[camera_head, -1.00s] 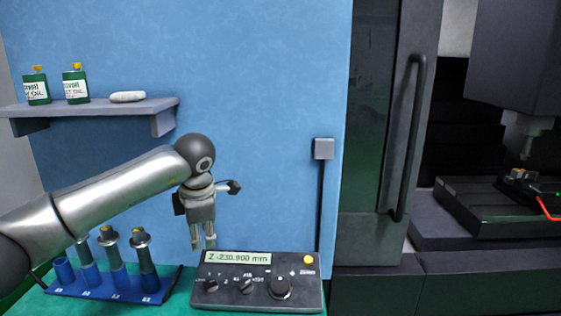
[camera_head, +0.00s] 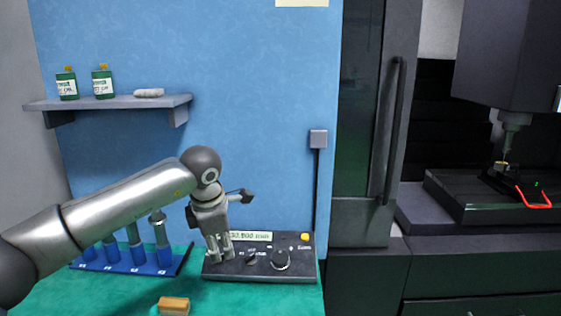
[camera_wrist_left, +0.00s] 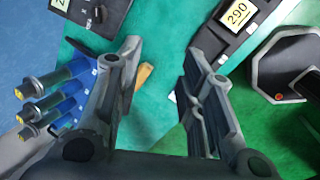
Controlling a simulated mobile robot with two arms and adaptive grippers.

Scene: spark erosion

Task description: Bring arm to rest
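My left gripper (camera_head: 220,250) comes in from the left and hangs fingers down in front of the dark control box (camera_head: 303,268), hiding part of its display and knobs. The control box shows at the top left of that view (camera_wrist_left: 103,15). My right gripper is in neither view.
A blue rack (camera_head: 150,262) with several cylindrical holders stands left of the box, partly behind my arm. A yellowish block (camera_head: 174,305) lies on the green table (camera_head: 240,300). A shelf (camera_head: 110,103) holds two green bottles. A dark machine (camera_head: 490,190) stands at right.

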